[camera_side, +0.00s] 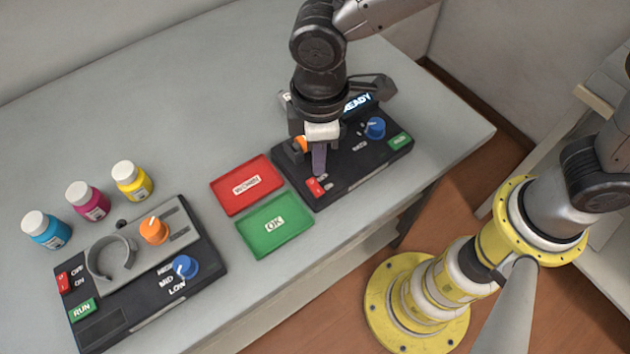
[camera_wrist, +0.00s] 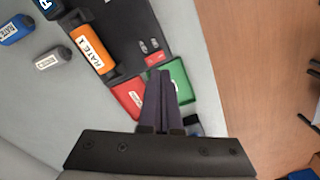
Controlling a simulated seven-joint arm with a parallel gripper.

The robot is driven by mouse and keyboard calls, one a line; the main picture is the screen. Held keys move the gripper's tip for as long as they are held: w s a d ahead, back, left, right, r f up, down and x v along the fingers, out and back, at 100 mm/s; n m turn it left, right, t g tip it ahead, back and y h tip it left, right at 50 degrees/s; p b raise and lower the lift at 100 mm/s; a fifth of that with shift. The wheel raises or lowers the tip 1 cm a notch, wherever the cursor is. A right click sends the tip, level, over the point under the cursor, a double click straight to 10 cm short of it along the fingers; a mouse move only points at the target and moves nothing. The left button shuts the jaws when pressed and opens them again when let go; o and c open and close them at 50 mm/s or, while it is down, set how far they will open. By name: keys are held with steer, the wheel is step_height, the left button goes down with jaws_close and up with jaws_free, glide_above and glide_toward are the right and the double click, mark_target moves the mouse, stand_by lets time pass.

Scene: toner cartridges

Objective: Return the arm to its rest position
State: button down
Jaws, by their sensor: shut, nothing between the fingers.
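My gripper (camera_side: 318,172) is shut and empty, pointing down over the black device on the right (camera_side: 350,170), near its red switch (camera_side: 315,187). I cannot tell whether the fingertips touch the device. The device's display reads READY, partly hidden by my wrist. In the wrist view my closed fingers (camera_wrist: 164,78) overlap the red tray (camera_wrist: 127,92) and the green tray (camera_wrist: 181,80). An orange cartridge with a white label (camera_wrist: 93,48) lies at the edge of the black device (camera_wrist: 140,35). In the side view my gripper mostly hides it.
A red tray (camera_side: 232,197) and a green tray marked OK (camera_side: 262,240) lie left of my gripper. A second black device (camera_side: 130,305) and cyan, magenta and yellow bottles (camera_side: 132,181) stand further left. Blue (camera_wrist: 15,29) and pale (camera_wrist: 53,58) labelled cartridges lie nearby.

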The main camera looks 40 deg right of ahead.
steer(key=w+d+r+m+t+y, duration=0.1)
steer(key=w+d+r+m+t, duration=0.1)
steer(key=d+r, duration=0.55)
steer(key=w+d+r+m+t, duration=0.1)
steer(key=w+d+r+m, duration=0.15)
steer(key=d+r, duration=0.45)
steer(key=s+d+r+m+t, duration=0.2)
steer(key=s+d+m, duration=0.2)
steer(key=s+d, duration=0.55)
steer(key=s+d+f+m+h, duration=0.1)
steer(key=s+d+f+m, duration=0.2)
steer(key=s+d+f, duration=0.1)
steer(key=s+d, duration=0.1)
steer(key=s, duration=0.1)
steer(key=shift+s+t, duration=0.3)
steer(key=shift+s, duration=0.1)
